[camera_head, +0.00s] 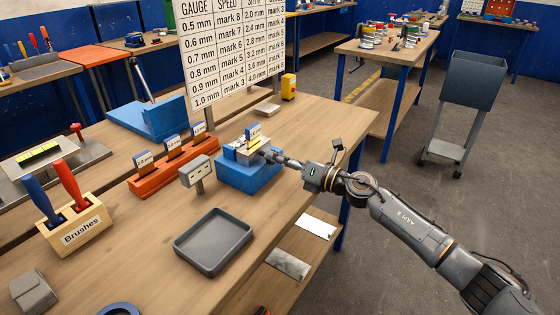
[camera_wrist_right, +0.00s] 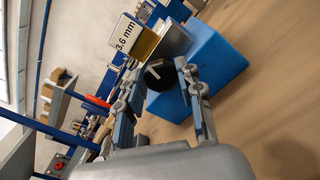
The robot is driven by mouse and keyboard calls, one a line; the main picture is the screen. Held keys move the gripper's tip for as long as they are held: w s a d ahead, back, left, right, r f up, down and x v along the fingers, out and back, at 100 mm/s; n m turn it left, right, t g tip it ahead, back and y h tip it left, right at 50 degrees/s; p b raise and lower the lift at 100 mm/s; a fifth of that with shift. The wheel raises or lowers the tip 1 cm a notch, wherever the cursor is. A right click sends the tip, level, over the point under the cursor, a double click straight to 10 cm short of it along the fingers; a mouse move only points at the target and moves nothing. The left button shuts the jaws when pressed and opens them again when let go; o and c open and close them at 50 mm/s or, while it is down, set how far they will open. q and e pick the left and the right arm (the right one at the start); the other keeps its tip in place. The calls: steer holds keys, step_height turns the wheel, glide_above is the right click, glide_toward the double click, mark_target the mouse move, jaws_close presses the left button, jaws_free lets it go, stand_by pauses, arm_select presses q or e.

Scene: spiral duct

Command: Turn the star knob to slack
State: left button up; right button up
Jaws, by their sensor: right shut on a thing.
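The blue block fixture (camera_head: 250,180) stands near the right edge of the bench, with a metal top part and an upright gauge card (camera_head: 253,132). In the right wrist view the card (camera_wrist_right: 126,35) reads 3.6 mm, beside the blue body (camera_wrist_right: 218,62). A dark round knob (camera_wrist_right: 158,76), the star knob, sits on the fixture's side. My right gripper (camera_head: 270,155) reaches it from the right. Its two fingers (camera_wrist_right: 158,95) are on either side of the knob, shut on it. My left gripper is not in view.
A small grey sign-like box (camera_head: 197,174) on a post stands just left of the fixture. A grey tray (camera_head: 213,242) lies in front. An orange rack (camera_head: 174,165) with gauge cards is behind left. A gauge and speed chart (camera_head: 235,50) stands behind.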

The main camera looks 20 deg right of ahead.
steer(key=shift+f, duration=0.1)
stand_by(0.3)
steer(key=o, duration=1.2)
steer(key=shift+c, duration=0.2)
steer(key=v, duration=1.2)
